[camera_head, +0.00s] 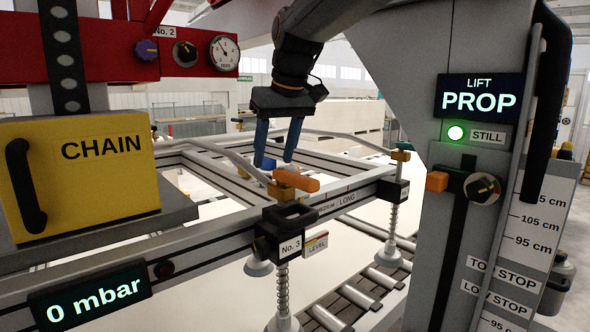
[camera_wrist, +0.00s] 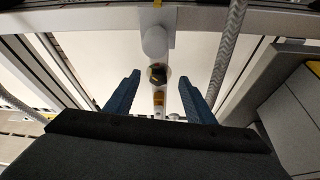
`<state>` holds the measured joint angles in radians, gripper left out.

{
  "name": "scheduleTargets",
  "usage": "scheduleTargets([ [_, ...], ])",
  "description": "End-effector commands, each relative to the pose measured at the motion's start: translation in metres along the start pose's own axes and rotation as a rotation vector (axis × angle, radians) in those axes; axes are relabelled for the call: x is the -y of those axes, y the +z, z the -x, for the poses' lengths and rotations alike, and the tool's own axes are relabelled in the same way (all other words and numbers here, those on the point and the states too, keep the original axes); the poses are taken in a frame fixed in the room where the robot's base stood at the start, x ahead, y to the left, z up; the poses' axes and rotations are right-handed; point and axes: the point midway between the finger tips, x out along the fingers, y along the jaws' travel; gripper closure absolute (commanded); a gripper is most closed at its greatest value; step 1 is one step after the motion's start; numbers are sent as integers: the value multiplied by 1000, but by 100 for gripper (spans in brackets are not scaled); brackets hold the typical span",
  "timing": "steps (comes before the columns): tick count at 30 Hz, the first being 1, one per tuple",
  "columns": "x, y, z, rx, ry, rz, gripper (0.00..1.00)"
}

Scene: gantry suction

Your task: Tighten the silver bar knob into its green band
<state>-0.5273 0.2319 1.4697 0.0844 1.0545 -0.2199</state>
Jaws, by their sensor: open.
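My gripper (camera_head: 273,162) points down with its two blue fingers apart and empty, above the near rail of the gantry frame. It also shows in the wrist view (camera_wrist: 159,80). An orange lever (camera_head: 298,185) on a brass fitting lies just below the fingertips, apart from them as far as I can tell. A round grey dial with a dark bar (camera_head: 482,188) is on the lift column at the right, far from my gripper. I cannot tell which part is the silver bar knob, and no green band can be made out.
The No. 3 suction mount (camera_head: 281,240) hangs from the near rail. A yellow CHAIN box (camera_head: 85,175) stands at the left, and the red panel (camera_head: 95,42) carries a purple knob (camera_head: 146,50) and gauge (camera_head: 224,53). The display (camera_head: 93,300) reads 0 mbar.

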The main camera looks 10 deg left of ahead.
Motion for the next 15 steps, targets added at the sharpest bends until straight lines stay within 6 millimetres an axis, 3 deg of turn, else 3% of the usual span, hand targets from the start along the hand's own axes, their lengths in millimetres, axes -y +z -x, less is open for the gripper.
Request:
scheduleTargets([
  [9, 0, 52, 20, -2, 0, 0, 51],
  [15, 0, 74, 30, 0, 0, 0, 51],
])
